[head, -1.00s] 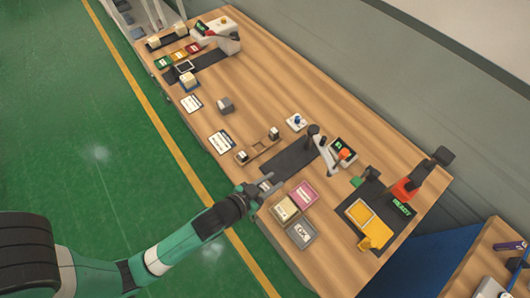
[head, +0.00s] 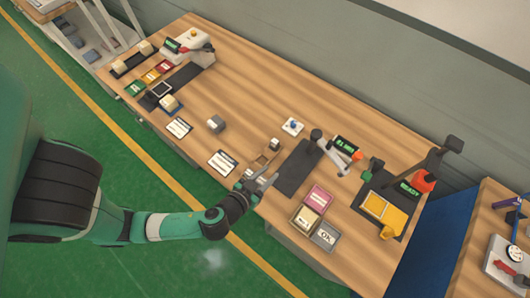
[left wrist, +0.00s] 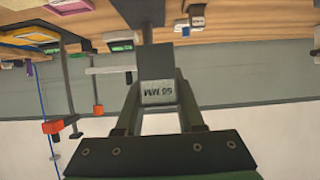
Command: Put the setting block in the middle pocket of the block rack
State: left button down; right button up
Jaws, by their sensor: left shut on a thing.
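My left gripper (head: 262,184) is shut on the setting block (left wrist: 157,92). In the left wrist view this is a grey block with an upside-down "MM" marking, held between the two fingers. In the head view the gripper is at the table's front edge, close to the near end of the wooden block rack (head: 262,160). The rack has a small block (head: 274,144) at its far end, and its middle part looks empty. The gripper partly covers the rack's near end. I cannot tell the height of the block above the table. My right gripper is not in view.
A dark mat (head: 297,170) with a grey stand (head: 328,152) lies right of the rack. Pink and cream bins (head: 318,198) and a grey OK bin (head: 325,236) stand at the front right. A white card (head: 222,163) and a small grey block (head: 215,123) lie to the left.

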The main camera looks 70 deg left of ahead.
pick_arm(q)
notch_tip(320, 180, down, 2)
jog(key=a+b, duration=0.3)
jog(key=b, duration=0.3)
jog(key=p, duration=0.1)
send_over(272, 148)
jog(key=s+d, duration=0.2)
jog(key=s, duration=0.1)
jog(key=f, duration=0.7)
jog(key=shift+s+d+f, duration=0.1)
jog(key=shift+d+f, duration=0.1)
jog(key=shift+a+f+b, duration=0.2)
jog(key=shift+f+b, duration=0.6)
jog(key=shift+f, duration=0.95)
jog(key=shift+f, duration=0.15)
jog(key=c, duration=0.5)
grip_release()
